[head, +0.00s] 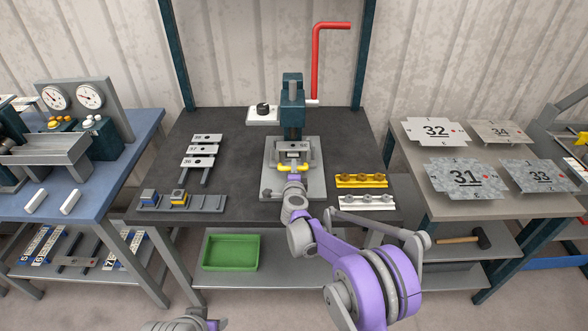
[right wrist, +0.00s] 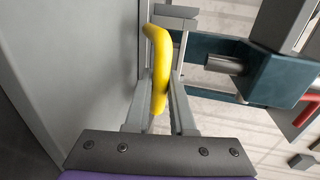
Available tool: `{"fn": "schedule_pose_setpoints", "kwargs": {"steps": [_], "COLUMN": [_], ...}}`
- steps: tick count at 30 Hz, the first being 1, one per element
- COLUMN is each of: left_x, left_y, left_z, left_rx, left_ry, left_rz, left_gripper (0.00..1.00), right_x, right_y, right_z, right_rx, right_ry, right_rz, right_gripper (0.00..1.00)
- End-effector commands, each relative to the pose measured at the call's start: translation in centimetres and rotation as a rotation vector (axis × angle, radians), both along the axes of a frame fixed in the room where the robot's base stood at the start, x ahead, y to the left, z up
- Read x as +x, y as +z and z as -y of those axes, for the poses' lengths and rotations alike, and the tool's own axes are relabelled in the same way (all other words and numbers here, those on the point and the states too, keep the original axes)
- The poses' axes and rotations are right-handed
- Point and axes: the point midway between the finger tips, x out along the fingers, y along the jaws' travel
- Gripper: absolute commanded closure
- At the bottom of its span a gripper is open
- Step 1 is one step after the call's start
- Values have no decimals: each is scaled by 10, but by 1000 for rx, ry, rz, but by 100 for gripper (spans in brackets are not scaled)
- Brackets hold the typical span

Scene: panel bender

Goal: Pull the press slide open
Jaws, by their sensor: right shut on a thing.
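The press (head: 292,88) stands at the back middle of the dark table, with a teal column and a red crank lever (head: 316,60). Its slide (head: 291,146) sits low at the front of the column, over a grey base plate (head: 312,183). The slide's yellow handle (head: 284,167) faces me. It shows large in the right wrist view (right wrist: 158,50). My right gripper (head: 293,174) is shut on this handle, one finger on each side of it (right wrist: 160,100). How far out the slide stands is hard to tell. My left gripper does not show; only part of an arm shows at the bottom edge.
Numbered grey strips (head: 202,149) and a grey rack (head: 207,208) lie left of the press. A yellow block (head: 361,181) and a white block (head: 367,202) with knobs lie close on its right. A green tray (head: 230,252) is on the shelf below. Side tables flank the bench.

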Motion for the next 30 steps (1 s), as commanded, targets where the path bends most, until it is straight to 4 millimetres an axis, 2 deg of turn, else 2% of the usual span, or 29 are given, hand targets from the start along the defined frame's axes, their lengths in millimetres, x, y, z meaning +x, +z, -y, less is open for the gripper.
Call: {"fn": "schedule_pose_setpoints", "kwargs": {"steps": [4, 8, 15, 21, 25, 30], "left_x": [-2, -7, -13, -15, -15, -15], "left_y": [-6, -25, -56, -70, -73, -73], "left_z": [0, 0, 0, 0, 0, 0], "left_rx": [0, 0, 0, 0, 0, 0], "left_ry": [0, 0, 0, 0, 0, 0], "left_rz": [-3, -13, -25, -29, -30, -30], "left_gripper": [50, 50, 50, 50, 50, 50], "right_x": [-6, -25, -76, -118, -132, -136], "right_y": [-2, -6, -4, -2, -1, -1], "right_z": [0, -1, -1, -1, 0, 0], "right_rx": [0, -1, 0, 0, 0, 1], "right_ry": [1, 1, 2, 2, 1, 0], "right_rz": [-1, -4, -2, -1, -1, 0], "right_gripper": [100, 100, 100, 100, 100, 100]}}
